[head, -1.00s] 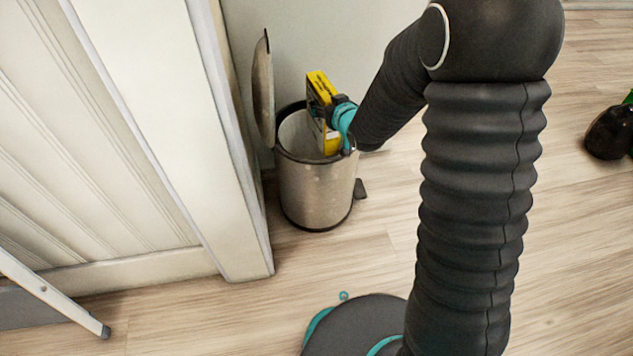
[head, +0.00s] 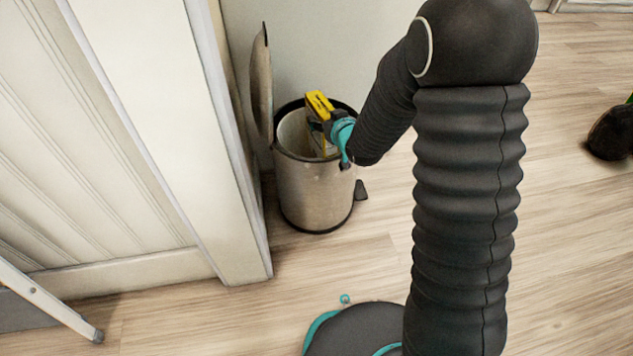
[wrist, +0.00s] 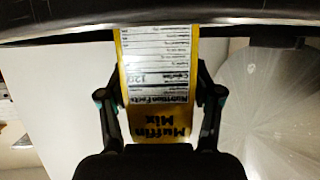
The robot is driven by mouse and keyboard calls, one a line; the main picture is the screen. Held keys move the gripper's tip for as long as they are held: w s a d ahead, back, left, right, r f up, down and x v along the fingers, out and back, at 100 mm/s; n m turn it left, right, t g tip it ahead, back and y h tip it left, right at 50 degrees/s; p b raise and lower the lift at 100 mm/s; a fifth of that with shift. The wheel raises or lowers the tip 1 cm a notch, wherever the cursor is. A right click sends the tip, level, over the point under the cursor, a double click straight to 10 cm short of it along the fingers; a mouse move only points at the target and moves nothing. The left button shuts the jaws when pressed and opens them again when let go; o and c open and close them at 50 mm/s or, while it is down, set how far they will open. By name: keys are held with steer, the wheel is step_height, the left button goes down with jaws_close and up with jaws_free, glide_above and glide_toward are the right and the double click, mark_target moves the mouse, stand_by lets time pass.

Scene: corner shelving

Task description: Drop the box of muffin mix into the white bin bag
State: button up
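The yellow box of muffin mix (head: 319,104) is at the mouth of the pedal bin, its lower part inside the rim. In the wrist view the box (wrist: 158,85) shows its nutrition label between the two fingers. My gripper (head: 325,124) is shut on the box, with a finger on each side (wrist: 160,100). The white bin bag (head: 293,130) lines the inside of the round metal bin (head: 313,190). The bottom of the box and the bag's floor are hidden.
The bin's lid (head: 262,85) stands open at the left, near a white cabinet panel (head: 225,150). A dark object (head: 609,133) lies on the floor at the far right. The wooden floor (head: 230,315) in front of the bin is clear.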

steer(key=shift+o, duration=1.1)
steer(key=shift+s, duration=0.1)
steer(key=v, duration=1.2)
